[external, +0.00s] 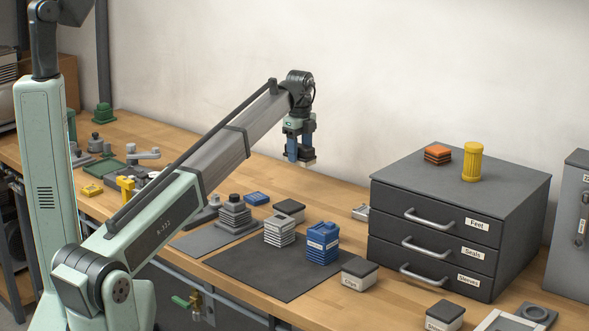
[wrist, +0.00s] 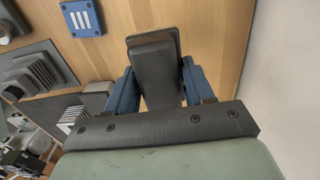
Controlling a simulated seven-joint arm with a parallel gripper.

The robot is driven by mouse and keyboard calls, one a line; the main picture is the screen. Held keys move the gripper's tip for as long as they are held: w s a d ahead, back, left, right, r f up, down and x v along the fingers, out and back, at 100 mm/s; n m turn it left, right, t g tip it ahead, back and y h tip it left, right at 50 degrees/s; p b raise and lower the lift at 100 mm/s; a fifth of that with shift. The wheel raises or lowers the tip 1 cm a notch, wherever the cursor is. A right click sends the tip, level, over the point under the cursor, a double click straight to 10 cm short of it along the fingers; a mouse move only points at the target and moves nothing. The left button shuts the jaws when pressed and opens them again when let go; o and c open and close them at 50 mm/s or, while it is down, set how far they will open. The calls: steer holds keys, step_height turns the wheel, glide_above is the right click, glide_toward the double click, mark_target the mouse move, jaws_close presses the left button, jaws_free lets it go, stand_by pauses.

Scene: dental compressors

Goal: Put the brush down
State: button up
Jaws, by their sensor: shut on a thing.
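My gripper (external: 299,152) hangs above the rear part of the wooden bench in the external view, with its blue fingers pointing down. It is shut on the brush (external: 308,157), a small dark block with a pale strip at its lower edge. In the wrist view the brush (wrist: 153,52) is a dark grey block between the two blue fingers (wrist: 157,85). Bare wood shows around it there. The brush looks clear of the bench. Its underside is hidden in the wrist view.
A dark mat (external: 262,275) holds a blue container (external: 323,243) and a striped block (external: 279,230). A dark drawer cabinet (external: 400,191) stands right, with an orange stack (external: 437,154) and yellow cylinder (external: 472,162) on top. A blue block (external: 257,198) lies nearby. Wood along the wall is clear.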

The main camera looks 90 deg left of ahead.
mark_target(299, 194)
step_height(299, 194, down, 10)
steer(key=shift+r, duration=0.1)
stand_by(0.4)
steer(key=o, duration=1.1)
steer(key=shift+c, duration=0.2)
step_height(299, 194, up, 12)
stand_by(0.3)
